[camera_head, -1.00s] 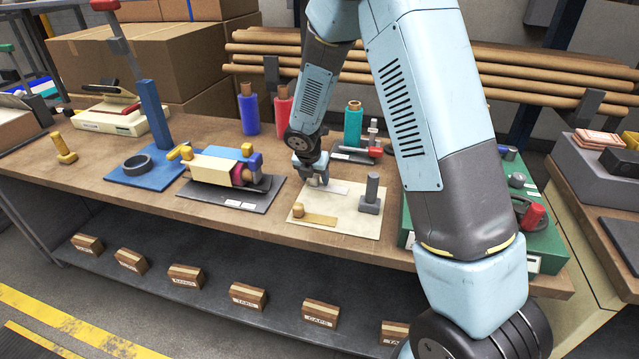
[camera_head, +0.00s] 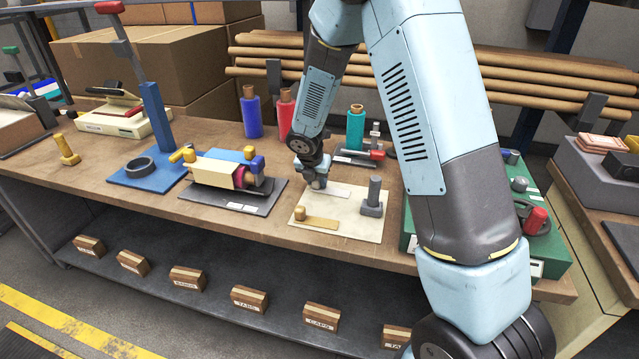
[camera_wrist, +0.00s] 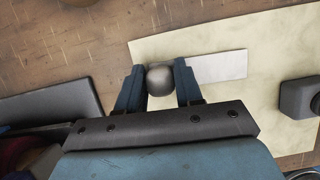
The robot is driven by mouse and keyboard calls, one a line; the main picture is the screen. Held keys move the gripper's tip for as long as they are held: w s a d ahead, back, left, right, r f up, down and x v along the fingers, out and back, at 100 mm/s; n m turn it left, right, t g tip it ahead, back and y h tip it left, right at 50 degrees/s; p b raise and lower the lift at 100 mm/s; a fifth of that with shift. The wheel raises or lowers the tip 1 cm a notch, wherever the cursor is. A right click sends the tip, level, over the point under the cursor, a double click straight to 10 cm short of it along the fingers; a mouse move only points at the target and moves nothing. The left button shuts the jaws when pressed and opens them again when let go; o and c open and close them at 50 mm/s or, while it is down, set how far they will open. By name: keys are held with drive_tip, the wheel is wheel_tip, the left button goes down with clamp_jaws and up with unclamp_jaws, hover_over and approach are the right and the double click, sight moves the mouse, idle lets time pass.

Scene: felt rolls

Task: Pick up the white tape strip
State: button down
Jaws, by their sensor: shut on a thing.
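The white tape strip (camera_head: 352,192) lies on a cream sheet (camera_head: 372,229) on the workbench. In the wrist view the strip (camera_wrist: 220,67) reaches right from a rounded grey knob (camera_wrist: 161,79) at its left end. My gripper (camera_wrist: 160,84) is shut on this knob, with one blue finger on each side of it. In the head view my gripper (camera_head: 317,184) is low over the back left part of the sheet. The strip looks flat at the sheet; I cannot tell any gap under it.
A tan strip with a knob (camera_head: 318,222) lies at the sheet's front, and a grey post (camera_head: 373,196) stands at its right. A dark tray with a cream and blue device (camera_head: 220,170) is to the left. A green case (camera_head: 545,240) is to the right.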

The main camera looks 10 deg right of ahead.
drive_tip(key=shift+r, duration=0.6)
drive_tip(key=s+r, duration=1.1)
drive_tip(key=s, duration=0.3)
drive_tip(key=shift+d+r, duration=0.3)
drive_tip(key=shift+r, duration=0.1)
